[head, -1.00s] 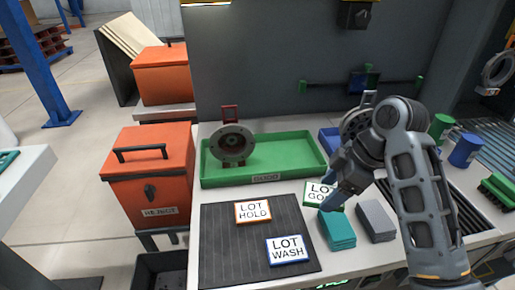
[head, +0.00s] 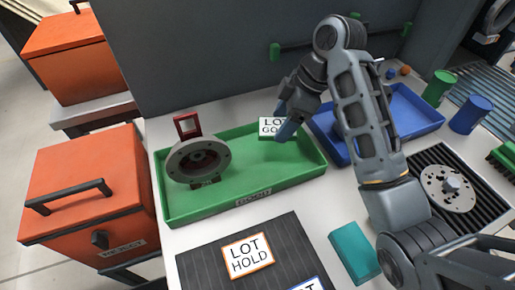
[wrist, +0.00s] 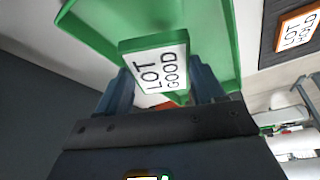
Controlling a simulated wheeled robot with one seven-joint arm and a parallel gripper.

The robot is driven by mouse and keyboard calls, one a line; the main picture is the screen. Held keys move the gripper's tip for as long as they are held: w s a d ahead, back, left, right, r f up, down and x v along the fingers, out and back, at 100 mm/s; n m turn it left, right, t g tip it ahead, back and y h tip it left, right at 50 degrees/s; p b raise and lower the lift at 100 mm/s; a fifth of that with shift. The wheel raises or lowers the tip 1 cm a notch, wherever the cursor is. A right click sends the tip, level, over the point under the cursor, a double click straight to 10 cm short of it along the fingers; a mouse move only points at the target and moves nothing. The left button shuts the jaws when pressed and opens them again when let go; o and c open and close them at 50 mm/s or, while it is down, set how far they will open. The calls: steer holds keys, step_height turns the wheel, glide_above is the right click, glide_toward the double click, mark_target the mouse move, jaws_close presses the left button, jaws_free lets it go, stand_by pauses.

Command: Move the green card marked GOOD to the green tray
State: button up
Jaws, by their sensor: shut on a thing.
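The green-edged card marked LOT GOOD (head: 270,127) is held in my gripper (head: 287,126) above the right back part of the green tray (head: 235,207). In the wrist view the card (wrist: 158,66) sits between my two fingers (wrist: 165,95), with the green tray (wrist: 225,30) behind it. My gripper is shut on the card. The fingers hide part of the card in the head view.
A grey flanged part with a red tag (head: 197,160) stands at the tray's left end. A blue tray (head: 405,110) lies to the right. The LOT HOLD card (head: 248,256) lies on a dark ribbed mat (head: 205,270) in front. An orange REJECT bin (head: 85,195) stands at left.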

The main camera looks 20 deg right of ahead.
mark_target(274, 155)
step_height(274, 155, down, 9)
steer(key=shift+f, duration=0.1)
stand_by(0.3)
steer(key=o, duration=1)
steer(key=p+v, duration=0.4)
steer(key=v, duration=0.8)
steer(key=shift+s, duration=0.1)
